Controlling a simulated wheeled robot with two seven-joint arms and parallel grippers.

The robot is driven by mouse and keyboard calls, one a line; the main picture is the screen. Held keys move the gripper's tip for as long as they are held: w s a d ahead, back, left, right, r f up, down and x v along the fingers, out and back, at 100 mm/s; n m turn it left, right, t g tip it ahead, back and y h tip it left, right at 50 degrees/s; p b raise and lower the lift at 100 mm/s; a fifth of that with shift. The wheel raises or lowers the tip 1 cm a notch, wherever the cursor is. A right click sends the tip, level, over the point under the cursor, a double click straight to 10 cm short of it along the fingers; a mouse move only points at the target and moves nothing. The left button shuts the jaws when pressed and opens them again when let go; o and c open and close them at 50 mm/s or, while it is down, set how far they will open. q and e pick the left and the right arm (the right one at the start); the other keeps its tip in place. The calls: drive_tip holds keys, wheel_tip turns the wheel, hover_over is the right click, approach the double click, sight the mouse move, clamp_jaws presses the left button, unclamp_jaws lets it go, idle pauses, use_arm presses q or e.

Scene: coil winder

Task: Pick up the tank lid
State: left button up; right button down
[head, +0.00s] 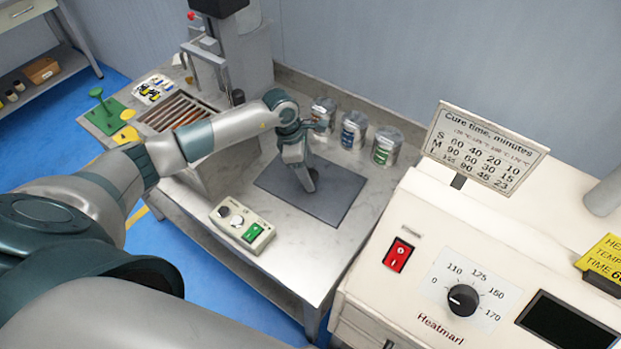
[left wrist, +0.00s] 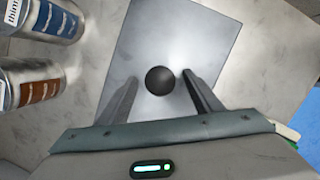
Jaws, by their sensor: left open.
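The tank lid looks to be the flat grey rectangular plate (head: 338,187) lying on the bench, also in the left wrist view (left wrist: 190,35). A round black knob (left wrist: 160,80) stands near its middle. I cannot tell the exact height of the fingertips. My right gripper is not in view.
Several cans, including a blue-labelled one (head: 354,131), stand behind the plate. A control box (head: 242,226) with a green switch sits at the bench's front. A cream heating cabinet (head: 400,300) with a cure-time sign (head: 485,148) stands at the right. A slotted tray (head: 172,112) lies at the left.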

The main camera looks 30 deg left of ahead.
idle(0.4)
use_arm(q)
drive_tip(key=c, duration=1.5)
clamp_jaws()
drive_tip(key=shift+r, duration=0.1)
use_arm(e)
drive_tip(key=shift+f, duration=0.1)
